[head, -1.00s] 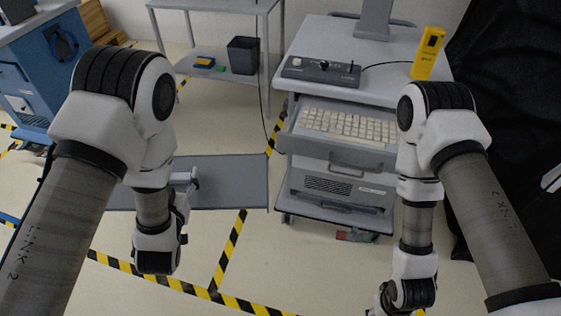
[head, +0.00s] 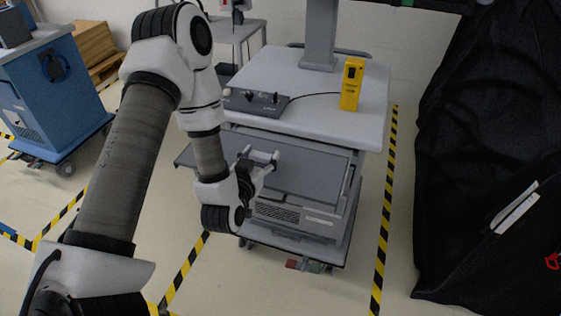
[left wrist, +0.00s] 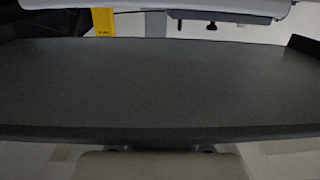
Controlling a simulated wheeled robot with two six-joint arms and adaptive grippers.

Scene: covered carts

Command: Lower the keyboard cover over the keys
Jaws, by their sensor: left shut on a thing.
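The keyboard cover (head: 312,172) is a flat dark grey panel in front of the cart's top, over the keyboard drawer. Its left end sticks out past the cart's left side, behind my left arm. My left gripper (head: 262,162) is shut on the cover's near edge. In the left wrist view the cover (left wrist: 160,85) spans nearly the whole width, with a raised dark edge at right. The keys are hidden, and I cannot tell whether the cover touches the drawer. My right gripper is not in view.
The cart's light grey top (head: 330,118) carries a black control box (head: 255,101) and a yellow handheld device (head: 351,84). A computer unit (head: 290,217) sits below the drawer. A blue cabinet (head: 50,90) stands at left.

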